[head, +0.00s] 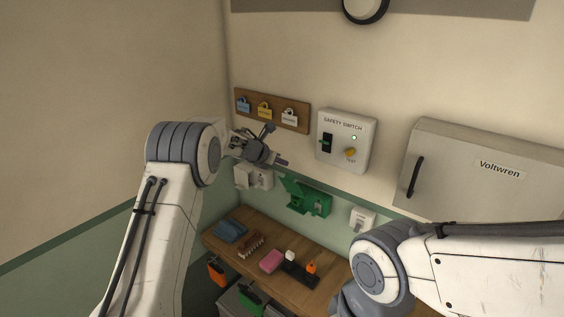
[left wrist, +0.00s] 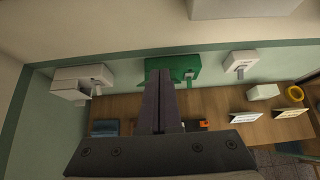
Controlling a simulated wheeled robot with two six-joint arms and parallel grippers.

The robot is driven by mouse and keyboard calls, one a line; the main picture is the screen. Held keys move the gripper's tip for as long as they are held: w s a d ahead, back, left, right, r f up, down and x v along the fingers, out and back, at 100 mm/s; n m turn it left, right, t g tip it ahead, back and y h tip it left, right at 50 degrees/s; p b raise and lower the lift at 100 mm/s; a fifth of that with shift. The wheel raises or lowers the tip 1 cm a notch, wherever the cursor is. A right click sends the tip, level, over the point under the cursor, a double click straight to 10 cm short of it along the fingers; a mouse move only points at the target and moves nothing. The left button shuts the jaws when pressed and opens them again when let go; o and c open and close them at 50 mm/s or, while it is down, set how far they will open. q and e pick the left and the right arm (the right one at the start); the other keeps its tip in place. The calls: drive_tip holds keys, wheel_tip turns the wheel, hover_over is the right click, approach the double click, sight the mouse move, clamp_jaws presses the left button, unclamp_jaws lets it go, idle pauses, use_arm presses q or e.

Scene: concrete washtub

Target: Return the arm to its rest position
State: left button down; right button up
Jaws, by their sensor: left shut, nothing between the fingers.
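My left arm comes in from the left in the head view. Its gripper (head: 282,162) is in the air in front of the wall, below the wooden board with padlock-shaped tags. In the left wrist view the two dark fingers (left wrist: 160,100) lie together, shut with nothing between them. They overlap the green wall box in that view. My right arm shows at the lower right of the head view, but its gripper is not visible.
A safety switch box (head: 346,141) and a grey cabinet (head: 483,170) hang on the wall. An open green box (head: 309,198) is below. The wooden bench (head: 222,247) holds a blue item (head: 230,231), a pink block (head: 270,261) and small parts. Orange and green items hang at its front.

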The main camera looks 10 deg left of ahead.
use_arm(q)
drive_tip(key=s+d+r+n+t+y+b, duration=0.25)
drive_tip(key=s+d+n+b, duration=0.6)
drive_tip(key=s+n, duration=0.55)
drive_tip(key=s+f+n+g+b, duration=0.3)
drive_tip(key=s+f+n, duration=0.3)
drive_tip(key=s, duration=0.8)
drive_tip(key=s+f+n+g+y+b, duration=0.1)
drive_tip(key=s+f+n+g+b, duration=0.2)
drive_tip(key=s, duration=1)
drive_tip(key=s+a+f+n+g+b, duration=0.1)
drive_tip(key=s+f+n+g+b, duration=0.2)
drive_tip(key=s+f+n, duration=0.7)
drive_tip(key=s+n+g, duration=0.1)
drive_tip(key=s+g, duration=0.1)
drive_tip(key=s, duration=0.2)
drive_tip(key=shift+s+n+g+y, duration=0.3)
drive_tip(key=shift+n+g+y, duration=0.05)
drive_tip(key=shift+n, duration=0.05)
